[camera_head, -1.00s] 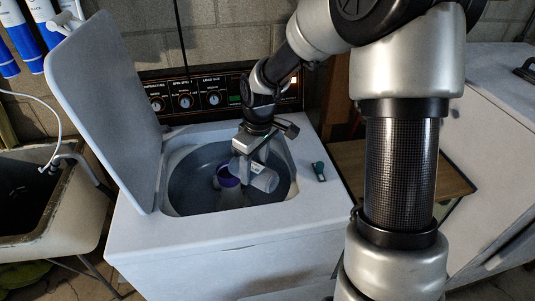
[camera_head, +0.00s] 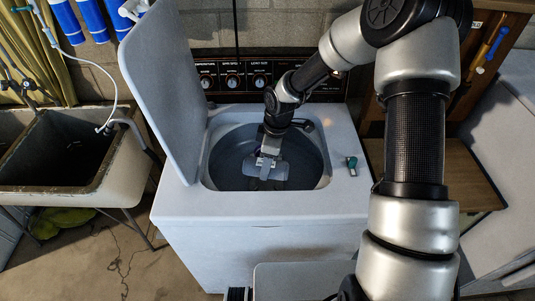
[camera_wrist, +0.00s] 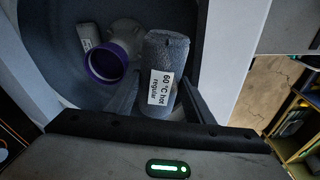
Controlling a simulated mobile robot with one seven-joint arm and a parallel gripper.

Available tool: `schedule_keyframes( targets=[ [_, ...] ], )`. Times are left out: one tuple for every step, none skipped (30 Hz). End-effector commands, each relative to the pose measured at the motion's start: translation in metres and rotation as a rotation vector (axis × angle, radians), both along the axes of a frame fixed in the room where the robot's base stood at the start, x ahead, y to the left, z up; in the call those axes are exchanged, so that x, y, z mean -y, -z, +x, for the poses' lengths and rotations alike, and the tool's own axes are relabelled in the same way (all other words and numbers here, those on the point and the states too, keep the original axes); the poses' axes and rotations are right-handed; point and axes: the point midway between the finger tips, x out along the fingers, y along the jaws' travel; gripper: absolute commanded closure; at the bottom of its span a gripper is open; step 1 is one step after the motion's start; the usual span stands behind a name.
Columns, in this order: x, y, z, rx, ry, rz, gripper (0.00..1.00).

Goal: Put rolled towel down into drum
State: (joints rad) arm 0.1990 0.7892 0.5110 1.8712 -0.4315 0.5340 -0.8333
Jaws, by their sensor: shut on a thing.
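The rolled towel (camera_wrist: 168,53) is a grey roll with a white label reading "60 °C hot regular". My gripper (camera_wrist: 160,100) is shut on it, with a dark finger on each side. In the head view my gripper (camera_head: 267,155) reaches down into the washer's open top, and the towel (camera_head: 262,171) lies across below it. The drum (camera_head: 229,160) is a dark round tub, also seen in the wrist view (camera_wrist: 60,45). The towel is over or inside the drum opening; its gap to the bottom cannot be told.
The raised lid (camera_head: 168,90) stands at the left. A small green-topped object (camera_head: 351,164) sits on the washer's right top edge.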

Motion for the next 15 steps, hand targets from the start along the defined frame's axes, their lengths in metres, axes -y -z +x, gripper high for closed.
schedule_keyframes(
  targets=[
    [0.0,0.015,0.0,-0.001,-0.001,0.0,0.77],
    [0.0,0.023,0.0,0.0,-0.001,0.0,0.77],
    [0.0,0.03,0.0,0.0,-0.001,0.0,0.77],
    [0.0,0.036,0.0,0.0,0.0,0.0,0.77],
    [0.0,0.041,0.0,-0.001,0.0,0.0,0.77],
    [0.0,0.048,0.0,-0.001,0.0,0.0,0.77],
    [0.0,0.053,0.0,-0.001,0.001,0.0,0.77],
    [0.0,0.058,0.0,-0.001,0.001,0.0,0.77],
    [0.0,0.063,0.0,0.0,0.001,0.0,0.77],
    [0.0,0.067,0.0,0.0,0.001,0.0,0.77],
    [0.0,0.071,0.0,0.001,0.001,0.0,0.77],
    [0.0,0.075,0.0,0.001,0.001,0.0,0.77],
    [0.0,0.078,0.0,0.001,0.001,0.0,0.77],
    [0.0,0.081,0.0,0.001,0.001,0.0,0.77],
    [0.0,0.084,0.0,0.001,0.001,0.0,0.77]
  ],
)
